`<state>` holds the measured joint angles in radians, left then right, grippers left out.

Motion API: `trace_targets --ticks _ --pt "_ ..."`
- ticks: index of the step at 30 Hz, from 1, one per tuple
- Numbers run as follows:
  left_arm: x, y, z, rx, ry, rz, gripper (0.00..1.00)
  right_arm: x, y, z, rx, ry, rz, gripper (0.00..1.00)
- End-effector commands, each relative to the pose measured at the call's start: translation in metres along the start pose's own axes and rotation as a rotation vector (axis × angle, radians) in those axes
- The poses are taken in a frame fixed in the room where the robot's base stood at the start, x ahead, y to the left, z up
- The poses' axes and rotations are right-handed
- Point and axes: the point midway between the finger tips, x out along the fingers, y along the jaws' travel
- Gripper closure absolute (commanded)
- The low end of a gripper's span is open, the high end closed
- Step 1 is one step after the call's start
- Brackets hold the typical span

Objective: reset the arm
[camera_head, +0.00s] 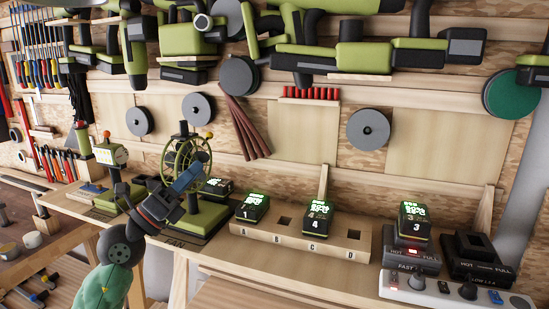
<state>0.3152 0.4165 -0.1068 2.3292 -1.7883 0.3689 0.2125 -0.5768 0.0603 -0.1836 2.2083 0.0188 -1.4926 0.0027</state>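My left arm comes in from the lower left. My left gripper (187,178) is raised in front of the caged fan (183,155), overlapping part of the fan and its base. I cannot make out whether its fingers are apart or closed, and no held object is clear. My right gripper is out of view.
A wooden holder (262,238) marked A to D carries battery 1 (251,208) at A and battery 4 (319,219) near C. Battery 3 (414,221) sits on the charger marked FAST (409,257). An empty-looking black charger (474,258) stands right of it. Tools hang on the wall.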

Motion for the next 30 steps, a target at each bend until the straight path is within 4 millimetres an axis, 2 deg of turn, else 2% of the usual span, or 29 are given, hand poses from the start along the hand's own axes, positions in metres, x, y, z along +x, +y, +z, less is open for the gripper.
trace_targets --ticks 4,8,12,16,20,24,27,30 --pt "-0.034 0.004 -0.003 -0.256 -0.208 -0.035 0.60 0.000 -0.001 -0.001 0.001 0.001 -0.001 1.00" --pt "-0.070 0.021 -0.002 -0.473 -0.411 -0.014 0.60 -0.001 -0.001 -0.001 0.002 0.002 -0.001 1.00" --pt "-0.119 0.052 -0.010 -0.698 -0.639 0.066 0.60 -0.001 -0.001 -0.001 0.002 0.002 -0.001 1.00" --pt "-0.171 0.087 -0.032 -0.895 -0.852 0.193 0.60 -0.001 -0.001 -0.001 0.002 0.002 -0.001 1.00" --pt "-0.230 0.118 -0.070 -1.079 -1.059 0.368 0.60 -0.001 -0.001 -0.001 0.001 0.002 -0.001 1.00" --pt "-0.293 0.140 -0.124 -1.245 -1.252 0.595 0.60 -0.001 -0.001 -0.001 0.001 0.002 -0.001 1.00" --pt "-0.336 0.145 -0.169 -1.346 -1.366 0.772 0.60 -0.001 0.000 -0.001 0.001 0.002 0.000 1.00" --pt "-0.376 0.140 -0.215 -1.432 -1.462 0.962 0.60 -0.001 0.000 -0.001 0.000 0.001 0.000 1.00"
